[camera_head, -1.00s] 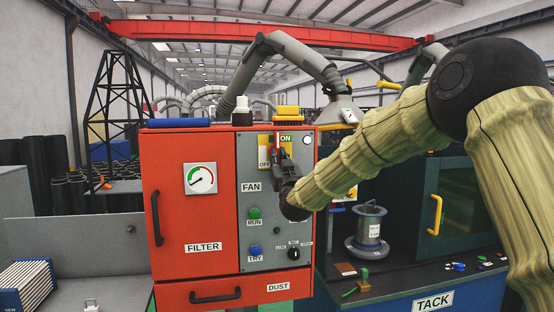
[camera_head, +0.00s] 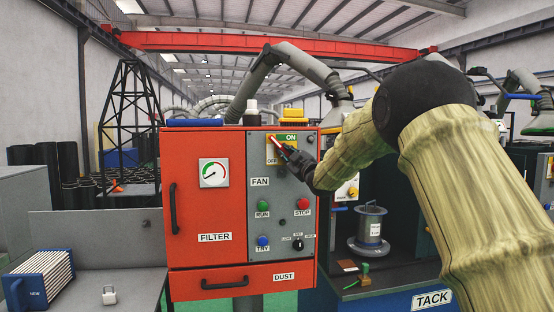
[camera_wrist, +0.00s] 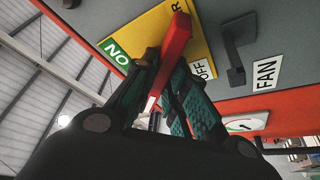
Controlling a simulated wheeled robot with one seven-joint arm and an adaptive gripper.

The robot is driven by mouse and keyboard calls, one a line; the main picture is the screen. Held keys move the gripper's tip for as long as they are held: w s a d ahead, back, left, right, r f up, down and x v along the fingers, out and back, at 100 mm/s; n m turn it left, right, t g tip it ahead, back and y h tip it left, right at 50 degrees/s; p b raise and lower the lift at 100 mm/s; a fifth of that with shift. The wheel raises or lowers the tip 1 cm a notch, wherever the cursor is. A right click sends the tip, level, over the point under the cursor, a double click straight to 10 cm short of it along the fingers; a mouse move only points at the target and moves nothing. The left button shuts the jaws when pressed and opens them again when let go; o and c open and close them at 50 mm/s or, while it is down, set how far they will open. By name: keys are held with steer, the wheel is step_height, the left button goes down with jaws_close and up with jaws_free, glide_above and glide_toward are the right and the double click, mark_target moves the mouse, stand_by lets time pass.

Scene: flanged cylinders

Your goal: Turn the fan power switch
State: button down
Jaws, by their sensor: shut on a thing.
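The fan power switch is a red lever (camera_head: 276,142) on a yellow plate with ON and OFF labels, on the grey panel of the red cabinet. In the head view the lever slants, its upper end to the left. In the wrist view the red lever (camera_wrist: 176,42) passes between my teal-padded fingers, and the yellow plate (camera_wrist: 205,45) lies behind it. My gripper (camera_head: 287,152) is shut on the lever; it also fills the lower middle of the wrist view (camera_wrist: 165,75). My fingers partly hide the plate and its OFF label.
Below the switch are a green RUN button (camera_head: 263,205), a red STOP button (camera_head: 303,204), a blue TRY button (camera_head: 263,241) and a black knob (camera_head: 298,244). A gauge (camera_head: 214,173) sits on the left door. A metal spool (camera_head: 369,230) stands on the bench to the right.

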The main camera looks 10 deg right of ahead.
steer(key=shift+d+r+n+g+y+p, duration=0.1)
steer(key=shift+r+n+g+y+p, duration=0.35)
steer(key=shift+n, duration=1.2)
steer(key=shift+r+n+g+h+b, duration=0.15)
steer(key=shift+n+g, duration=0.6)
steer(key=shift+n, duration=0.95)
steer(key=shift+d+r+n+g+y+p, duration=0.1)
steer(key=shift+r+n+g+y+p, duration=0.35)
steer(key=shift+n, duration=1.2)
steer(key=shift+f+g, duration=0.1)
steer(key=shift+g, duration=0.15)
steer(key=c, duration=1.5)
jaws_free()
steer(key=shift+o, duration=0.3)
steer(key=shift+w+f, duration=0.1)
steer(key=shift+f, duration=0.25)
steer(key=shift+f, duration=0.1)
steer(key=v, duration=1.2)
